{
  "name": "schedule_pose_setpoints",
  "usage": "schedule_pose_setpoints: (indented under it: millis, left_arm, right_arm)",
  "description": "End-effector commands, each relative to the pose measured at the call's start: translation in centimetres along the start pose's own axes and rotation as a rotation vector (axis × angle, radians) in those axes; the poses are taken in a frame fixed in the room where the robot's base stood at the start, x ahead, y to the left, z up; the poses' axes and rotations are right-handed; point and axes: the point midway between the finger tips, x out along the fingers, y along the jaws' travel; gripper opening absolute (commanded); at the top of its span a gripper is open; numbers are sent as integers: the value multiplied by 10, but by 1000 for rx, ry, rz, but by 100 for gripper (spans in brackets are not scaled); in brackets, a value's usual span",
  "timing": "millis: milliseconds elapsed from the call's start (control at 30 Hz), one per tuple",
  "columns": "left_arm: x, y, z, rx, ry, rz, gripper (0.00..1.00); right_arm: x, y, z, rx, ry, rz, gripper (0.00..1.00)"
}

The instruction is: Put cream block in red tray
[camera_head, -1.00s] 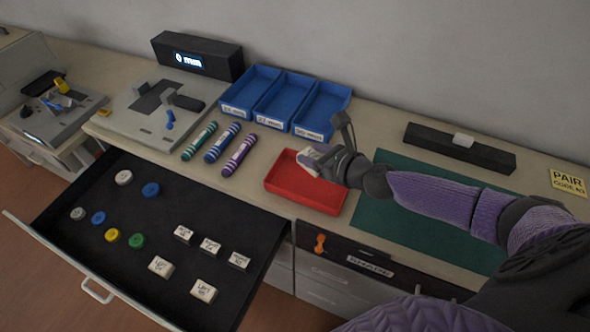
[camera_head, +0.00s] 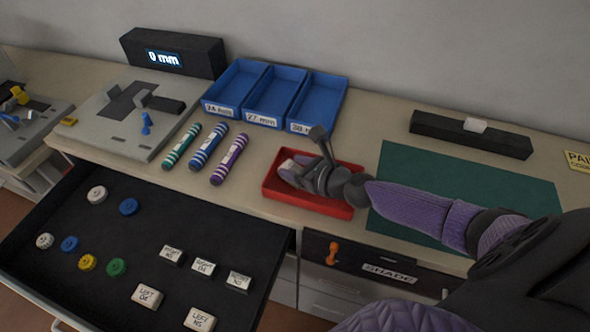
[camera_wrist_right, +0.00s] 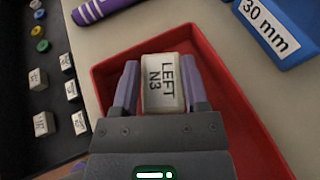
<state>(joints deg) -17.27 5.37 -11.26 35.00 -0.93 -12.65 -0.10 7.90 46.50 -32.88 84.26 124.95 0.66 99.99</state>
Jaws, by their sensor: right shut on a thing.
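The red tray (camera_head: 328,208) sits on the bench, left of the green mat. My right gripper (camera_head: 288,172) is over the left part of the tray and shut on a cream block (camera_head: 284,168). In the right wrist view the cream block (camera_wrist_right: 165,83), labelled "LEFT N3", is between the two fingers of my right gripper (camera_wrist_right: 162,88), with the red tray (camera_wrist_right: 212,72) beneath and around it. I cannot tell whether the block touches the tray floor. My left gripper is not in view.
An open black drawer (camera_head: 140,240) at front left holds several cream blocks and coloured caps. Blue bins (camera_head: 318,105) stand behind the tray. Striped tubes (camera_head: 207,147) lie left of it. A green mat (camera_head: 460,180) lies to the right, with a black bar (camera_head: 490,140) behind it.

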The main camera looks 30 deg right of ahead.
Motion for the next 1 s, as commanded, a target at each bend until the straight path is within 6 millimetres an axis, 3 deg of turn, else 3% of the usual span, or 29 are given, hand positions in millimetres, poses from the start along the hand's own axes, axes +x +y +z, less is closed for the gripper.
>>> schedule_pose_setpoints:
  millis: [200, 233, 400, 733, 1000]
  left_arm:
    - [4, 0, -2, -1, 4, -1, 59]
    - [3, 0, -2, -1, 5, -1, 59]
    - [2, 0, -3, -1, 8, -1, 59]
    - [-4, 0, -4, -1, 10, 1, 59]
    - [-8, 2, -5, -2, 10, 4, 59]
  right_arm:
    - [2, 0, -5, 0, 0, 1, 0]
    - [2, 0, -4, 0, 0, 1, 61]
    - [2, 0, -4, 0, 0, 1, 92]
    - [-2, 0, 5, -1, -1, 0, 92]
    - [-56, 1, -1, 3, 6, 2, 92]
